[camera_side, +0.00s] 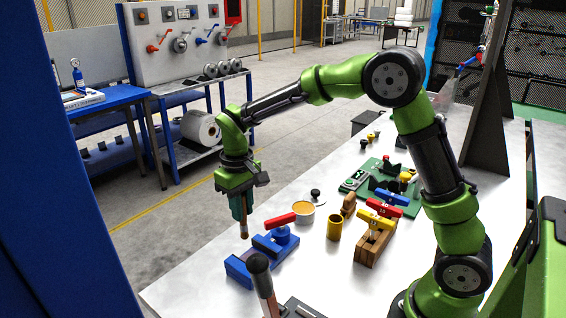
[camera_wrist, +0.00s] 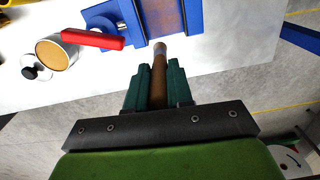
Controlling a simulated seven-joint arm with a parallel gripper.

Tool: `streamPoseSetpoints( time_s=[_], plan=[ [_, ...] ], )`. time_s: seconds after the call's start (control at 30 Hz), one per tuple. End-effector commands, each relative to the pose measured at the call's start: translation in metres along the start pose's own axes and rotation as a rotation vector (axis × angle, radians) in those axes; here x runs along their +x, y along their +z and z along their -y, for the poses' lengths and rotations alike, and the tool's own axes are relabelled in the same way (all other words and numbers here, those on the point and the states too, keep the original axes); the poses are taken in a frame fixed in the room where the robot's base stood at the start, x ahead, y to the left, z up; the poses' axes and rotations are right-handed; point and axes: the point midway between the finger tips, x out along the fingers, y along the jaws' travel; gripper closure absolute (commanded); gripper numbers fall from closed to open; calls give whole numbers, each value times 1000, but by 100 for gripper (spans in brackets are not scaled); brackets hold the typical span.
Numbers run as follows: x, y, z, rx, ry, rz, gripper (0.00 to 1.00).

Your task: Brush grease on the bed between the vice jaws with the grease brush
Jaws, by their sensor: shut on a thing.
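My gripper (camera_side: 241,208) is shut on the grease brush (camera_side: 244,231), which hangs down from the fingers. In the wrist view the brown brush (camera_wrist: 158,75) stands between the two green fingers. The blue vice (camera_side: 240,270) lies on the table's near left edge, just right of and below the brush tip in the side view. The brush appears apart from it. In the wrist view the brownish bed (camera_wrist: 162,16) shows between the blue jaws (camera_wrist: 203,25), ahead of the brush tip. I cannot tell how much grease is on it. The red vice handle (camera_side: 280,220) points left.
An open grease tin (camera_side: 302,211) with a black knob (camera_side: 315,193) beside it stands behind the vice. A dark upright handle (camera_side: 259,275) is in front.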

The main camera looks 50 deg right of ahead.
Motion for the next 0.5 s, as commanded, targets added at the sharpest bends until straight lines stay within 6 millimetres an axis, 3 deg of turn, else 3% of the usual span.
streamPoseSetpoints(
  time_s=[0.4, 0.5],
  plan=[
    [42, 0, 0, 0, 1, 4, 100],
    [44, 9, 0, 1, -1, 1, 100]
  ],
)
